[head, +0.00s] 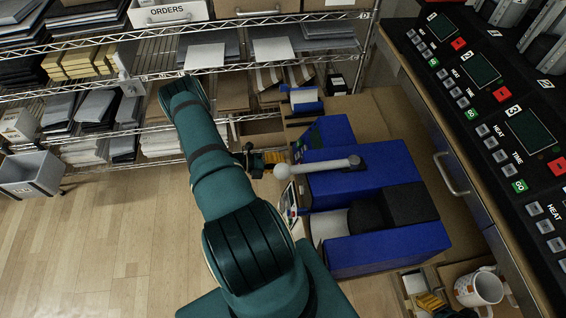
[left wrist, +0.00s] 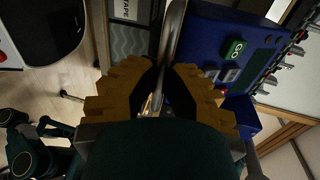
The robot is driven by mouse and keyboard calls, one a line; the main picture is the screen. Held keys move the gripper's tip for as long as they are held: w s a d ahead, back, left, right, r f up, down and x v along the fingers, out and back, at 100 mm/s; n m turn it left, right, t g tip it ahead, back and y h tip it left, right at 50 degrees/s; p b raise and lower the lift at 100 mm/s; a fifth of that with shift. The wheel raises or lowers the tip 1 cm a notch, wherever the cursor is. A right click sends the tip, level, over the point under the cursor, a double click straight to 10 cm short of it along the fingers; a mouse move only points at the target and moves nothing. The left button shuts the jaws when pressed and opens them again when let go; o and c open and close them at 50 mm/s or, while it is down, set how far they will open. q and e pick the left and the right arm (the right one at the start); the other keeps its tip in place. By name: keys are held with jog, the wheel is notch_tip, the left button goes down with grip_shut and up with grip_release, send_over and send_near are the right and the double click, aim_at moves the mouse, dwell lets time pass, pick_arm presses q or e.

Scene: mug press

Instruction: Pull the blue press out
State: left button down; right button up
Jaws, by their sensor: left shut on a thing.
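The blue press (head: 360,190) stands on a brown surface right of centre in the head view. A grey lever (head: 330,165) with a white ball end lies across its top. My left gripper (head: 275,157) is beside the ball end, at the press's left side. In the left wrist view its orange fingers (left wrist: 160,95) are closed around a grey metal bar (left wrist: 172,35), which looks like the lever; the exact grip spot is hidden. The press's blue panel with a green GO button (left wrist: 234,49) is right of the fingers. My right gripper (head: 432,302) shows only partly at the bottom edge.
A white and orange mug (head: 478,290) is beside the right gripper. A dark counter with control panels (head: 500,110) runs along the right. Wire shelves (head: 150,75) with papers and boxes stand at the back. Wooden floor (head: 110,240) is open at the left.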

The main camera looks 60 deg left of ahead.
pick_arm(q)
jog(key=shift+w, duration=0.15)
jog(key=c, duration=1)
grip_release()
jog(key=shift+c, duration=0.2)
jog(key=v, duration=1.2)
